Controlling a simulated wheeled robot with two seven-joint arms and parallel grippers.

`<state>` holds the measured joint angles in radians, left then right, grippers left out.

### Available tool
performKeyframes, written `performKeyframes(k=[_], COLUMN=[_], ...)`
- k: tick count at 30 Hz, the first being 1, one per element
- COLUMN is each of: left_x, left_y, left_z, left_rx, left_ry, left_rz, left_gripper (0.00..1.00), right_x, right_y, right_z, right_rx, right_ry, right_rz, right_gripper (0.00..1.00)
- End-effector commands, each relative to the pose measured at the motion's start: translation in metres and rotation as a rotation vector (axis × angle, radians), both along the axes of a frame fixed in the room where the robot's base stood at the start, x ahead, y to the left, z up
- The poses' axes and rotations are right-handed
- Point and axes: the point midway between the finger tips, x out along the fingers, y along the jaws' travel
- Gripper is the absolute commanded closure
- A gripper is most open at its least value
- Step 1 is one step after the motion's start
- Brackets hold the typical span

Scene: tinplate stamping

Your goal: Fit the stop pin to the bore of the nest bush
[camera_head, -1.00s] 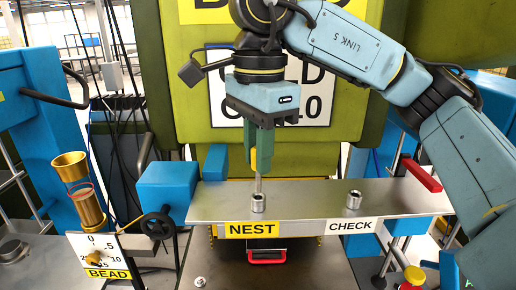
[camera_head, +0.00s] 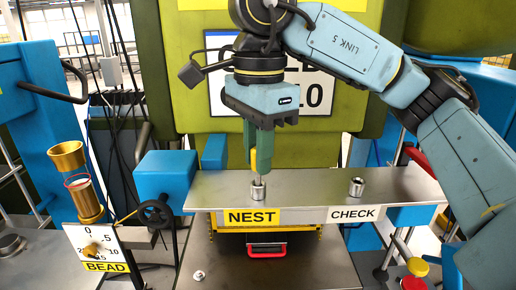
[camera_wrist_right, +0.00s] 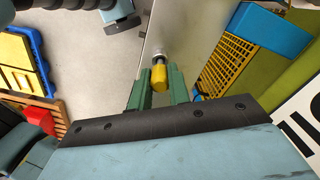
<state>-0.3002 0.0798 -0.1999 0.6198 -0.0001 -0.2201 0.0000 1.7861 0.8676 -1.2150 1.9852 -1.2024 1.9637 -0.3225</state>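The stop pin (camera_head: 254,160) has a yellow grip and a thin grey shank and stands upright between the green fingers of my right gripper (camera_head: 259,165). The nest bush (camera_head: 258,192) is a small metal cylinder on the plate behind the NEST label. The pin's shank points down at the bush and its lower end meets the top of it; I cannot tell how deep it sits in the bore. In the right wrist view the yellow grip (camera_wrist_right: 159,78) is between the fingers (camera_wrist_right: 159,88), with the bush (camera_wrist_right: 157,50) just beyond. My left gripper is not in view.
A second bush (camera_head: 357,187) stands behind the CHECK label (camera_head: 353,214) on the metal plate (camera_head: 310,190). A blue block with a black handwheel (camera_head: 155,213) and a brass cup stand (camera_head: 85,195) are on the left. The plate between the bushes is clear.

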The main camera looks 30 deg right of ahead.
Motion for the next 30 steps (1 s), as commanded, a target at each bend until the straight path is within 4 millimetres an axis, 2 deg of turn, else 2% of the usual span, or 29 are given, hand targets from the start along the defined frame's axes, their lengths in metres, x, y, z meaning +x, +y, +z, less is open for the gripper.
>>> performKeyframes(k=[1,6,14,17,20,30], left_x=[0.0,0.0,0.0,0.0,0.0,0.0], left_y=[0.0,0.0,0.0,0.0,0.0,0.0], left_z=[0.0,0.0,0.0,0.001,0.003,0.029], left_rx=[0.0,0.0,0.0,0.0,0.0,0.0], left_ry=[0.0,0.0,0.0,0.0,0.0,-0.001], left_rz=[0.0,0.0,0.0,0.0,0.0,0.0], left_gripper=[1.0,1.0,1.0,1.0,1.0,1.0], right_x=[0.0,0.0,0.0,0.0,0.0,0.0], right_y=[0.0,0.0,0.0,0.0,0.0,-0.001], right_z=[0.0,0.001,0.002,0.008,0.023,0.098], right_rx=[0.001,0.001,0.001,0.002,0.002,0.001], right_ry=[-0.001,-0.001,-0.002,-0.004,-0.004,-0.006], right_rz=[0.0,0.0,0.0,0.0,-0.001,-0.002], right_gripper=[0.76,0.56,0.56,0.56,0.56,0.56])
